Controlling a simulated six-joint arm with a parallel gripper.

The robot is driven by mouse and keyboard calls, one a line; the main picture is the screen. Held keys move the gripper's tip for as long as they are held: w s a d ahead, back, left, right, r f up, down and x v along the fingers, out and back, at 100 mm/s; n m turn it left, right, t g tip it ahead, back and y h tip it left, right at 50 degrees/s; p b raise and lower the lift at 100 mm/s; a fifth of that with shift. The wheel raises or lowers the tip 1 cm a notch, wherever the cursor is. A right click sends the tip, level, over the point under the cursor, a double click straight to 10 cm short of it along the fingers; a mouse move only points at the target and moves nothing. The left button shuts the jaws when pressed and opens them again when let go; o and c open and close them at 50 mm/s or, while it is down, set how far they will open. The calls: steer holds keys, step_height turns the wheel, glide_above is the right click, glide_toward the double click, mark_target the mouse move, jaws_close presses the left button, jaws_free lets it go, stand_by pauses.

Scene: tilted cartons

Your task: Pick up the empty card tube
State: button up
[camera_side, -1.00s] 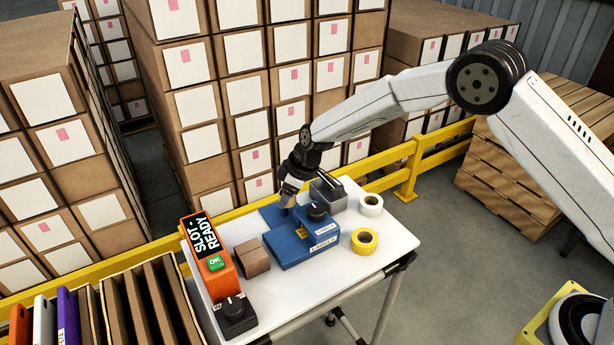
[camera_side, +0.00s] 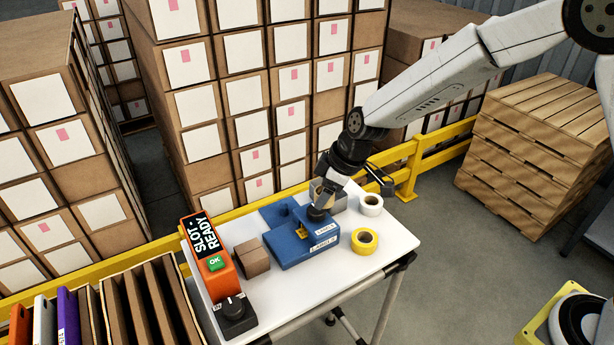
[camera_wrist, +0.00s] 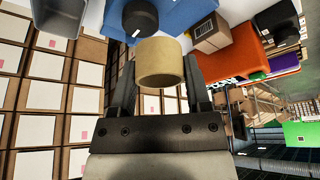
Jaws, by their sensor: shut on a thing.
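The empty card tube (camera_wrist: 160,62) is a short tan ring. In the wrist view it sits between the two fingers of my gripper (camera_wrist: 160,80), which is shut on it. In the side view the tube (camera_side: 322,195) shows at the tip of my gripper (camera_side: 324,190), above the right back part of the blue label machine (camera_side: 290,250). The machine's black knob (camera_side: 316,215) is just below the tube; I cannot tell whether they touch. The knob (camera_wrist: 140,18) also shows beyond the tube in the wrist view.
A grey bin (camera_side: 340,203), a white roll (camera_side: 371,205) and a yellow tape roll (camera_side: 365,241) stand to the right. A small brown carton (camera_side: 252,258) and an orange slot box (camera_side: 212,262) stand left. A yellow rail (camera_side: 415,165) runs behind the white table (camera_side: 300,290).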

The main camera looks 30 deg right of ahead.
steer(key=shift+s+d+r, duration=0.15)
steer(key=shift+s+r, duration=0.15)
steer(key=shift+s, duration=0.2)
